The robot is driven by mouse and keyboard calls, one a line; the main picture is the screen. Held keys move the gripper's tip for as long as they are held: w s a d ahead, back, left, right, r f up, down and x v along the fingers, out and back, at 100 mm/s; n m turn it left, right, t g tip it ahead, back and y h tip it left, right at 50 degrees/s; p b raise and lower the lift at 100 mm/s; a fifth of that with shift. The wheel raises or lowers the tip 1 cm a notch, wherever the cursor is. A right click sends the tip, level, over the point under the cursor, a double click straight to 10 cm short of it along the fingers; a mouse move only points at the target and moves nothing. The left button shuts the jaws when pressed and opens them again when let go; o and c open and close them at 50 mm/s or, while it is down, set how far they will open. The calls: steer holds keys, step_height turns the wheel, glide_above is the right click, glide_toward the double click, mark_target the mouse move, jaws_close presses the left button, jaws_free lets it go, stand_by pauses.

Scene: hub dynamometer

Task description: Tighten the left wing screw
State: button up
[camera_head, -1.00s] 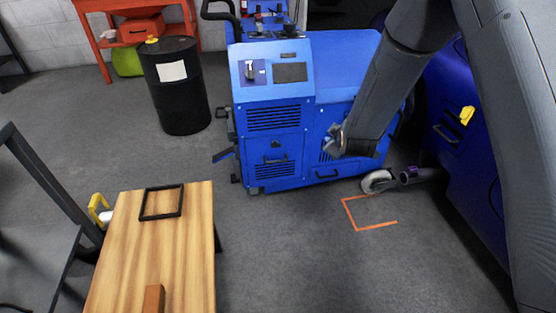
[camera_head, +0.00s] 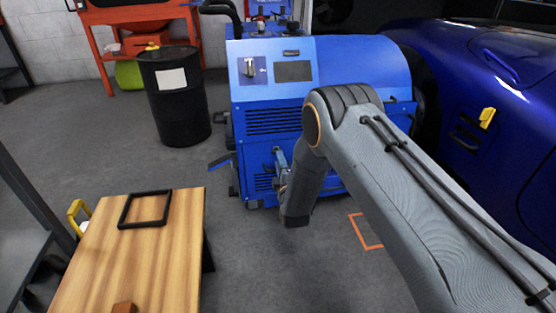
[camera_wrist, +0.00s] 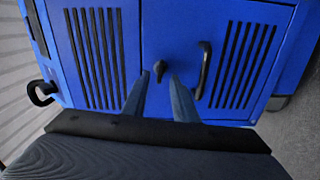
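In the wrist view, a small black knob with a wing-like shape (camera_wrist: 160,68) sits on the blue panel of the dynamometer cabinet (camera_wrist: 185,20). I cannot tell for sure whether it is the left wing screw. My gripper (camera_wrist: 159,78) is open, with its two fingers pointing at the panel and the knob showing between their tips. I see no clear contact with it. In the head view, my gripper (camera_head: 278,158) is at the lower front of the blue cabinet (camera_head: 350,75), partly behind my arm. The knob is not clear there.
A black handle (camera_wrist: 203,70) stands close to the right finger, with slotted vents on both sides. A wooden table (camera_head: 150,260) with a black frame (camera_head: 145,209) is at lower left. A black drum (camera_head: 174,105) stands at the back left. A blue car (camera_head: 500,80) is at right.

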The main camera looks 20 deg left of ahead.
steer(key=b+x, duration=0.1)
steer(key=x, duration=0.2)
steer(key=shift+w+a, duration=0.15)
steer(key=shift+w, duration=0.05)
jaws_close()
steer(key=shift+a, duration=0.1)
